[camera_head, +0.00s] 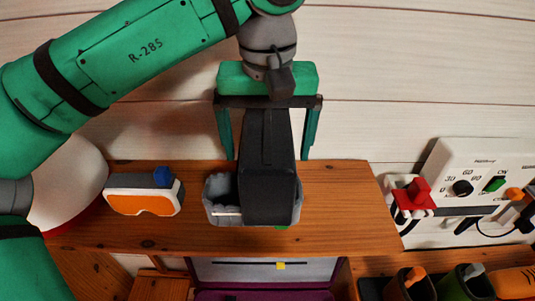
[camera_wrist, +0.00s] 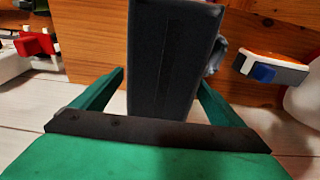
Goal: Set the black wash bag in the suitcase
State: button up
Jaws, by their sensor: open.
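The black wash bag (camera_head: 268,165) stands upright in a grey tray on the wooden shelf. In the wrist view the bag (camera_wrist: 170,55) rises between my fingers. My gripper (camera_head: 267,155) is open above the shelf, one green finger on each side of the bag's upper part. I cannot tell whether either finger touches it. The suitcase (camera_head: 265,272) is below the shelf's front edge, with a grey panel and a purple part. Only a part of it shows, and its inside is mostly cut off.
The grey tray (camera_head: 222,208) surrounds the bag's foot. A red clamp-like object (camera_head: 412,200) and a white control panel (camera_head: 470,175) are at right. Bare shelf (camera_head: 345,205) lies between.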

jog(key=shift+f, duration=0.2)
jog(key=c, duration=1.5)
jog(key=shift+c, duration=0.2)
jog(key=shift+r, duration=0.15)
